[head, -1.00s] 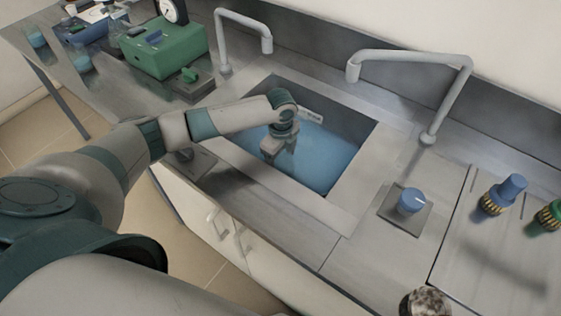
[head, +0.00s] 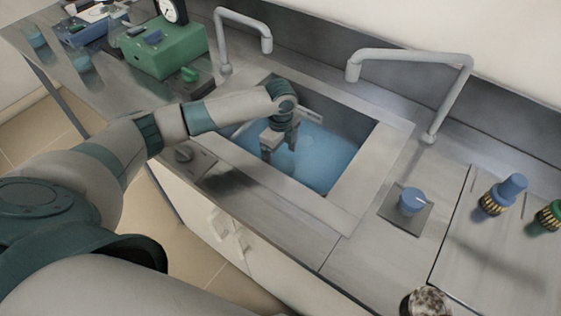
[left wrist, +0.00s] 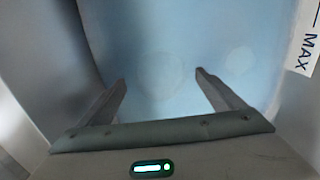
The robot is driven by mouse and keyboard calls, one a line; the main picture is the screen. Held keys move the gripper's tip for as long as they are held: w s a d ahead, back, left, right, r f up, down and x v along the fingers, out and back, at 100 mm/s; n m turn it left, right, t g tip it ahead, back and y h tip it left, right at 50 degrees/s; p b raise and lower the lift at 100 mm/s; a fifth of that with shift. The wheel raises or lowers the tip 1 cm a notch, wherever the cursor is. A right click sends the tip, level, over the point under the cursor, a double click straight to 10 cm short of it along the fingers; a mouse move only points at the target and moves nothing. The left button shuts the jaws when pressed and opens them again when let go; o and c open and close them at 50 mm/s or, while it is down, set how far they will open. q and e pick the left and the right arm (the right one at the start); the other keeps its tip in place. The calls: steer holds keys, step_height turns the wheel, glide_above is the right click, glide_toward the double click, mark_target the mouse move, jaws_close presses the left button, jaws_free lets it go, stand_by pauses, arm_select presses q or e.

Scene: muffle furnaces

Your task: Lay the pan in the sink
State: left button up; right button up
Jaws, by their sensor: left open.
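The sink (head: 345,195) is a rectangular basin set in the grey counter, with blue water in it. My left gripper (head: 277,146) points down inside the sink, towards its left side. In the left wrist view its two fingers (left wrist: 160,79) are spread apart over the blue water, with nothing between them. I cannot make out a pan in either view. Only faint pale round patches show in the water, and I cannot tell whether they are reflections or something below. A white MAX label (left wrist: 303,45) is on the sink wall. My right gripper is not in view.
Two grey taps, a left one (head: 245,22) and a right one (head: 415,58), arch over the sink's back edge. A blue knob (head: 411,201) is right of the sink. A green box (head: 165,47) stands at the left. A speckled object (head: 428,302) shows at the bottom edge.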

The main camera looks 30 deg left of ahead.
mark_target(281, 168)
arm_select(q)
step_height(281, 168, up, 9)
steer(key=shift+r+b, duration=0.15)
steer(key=shift+b, duration=0.25)
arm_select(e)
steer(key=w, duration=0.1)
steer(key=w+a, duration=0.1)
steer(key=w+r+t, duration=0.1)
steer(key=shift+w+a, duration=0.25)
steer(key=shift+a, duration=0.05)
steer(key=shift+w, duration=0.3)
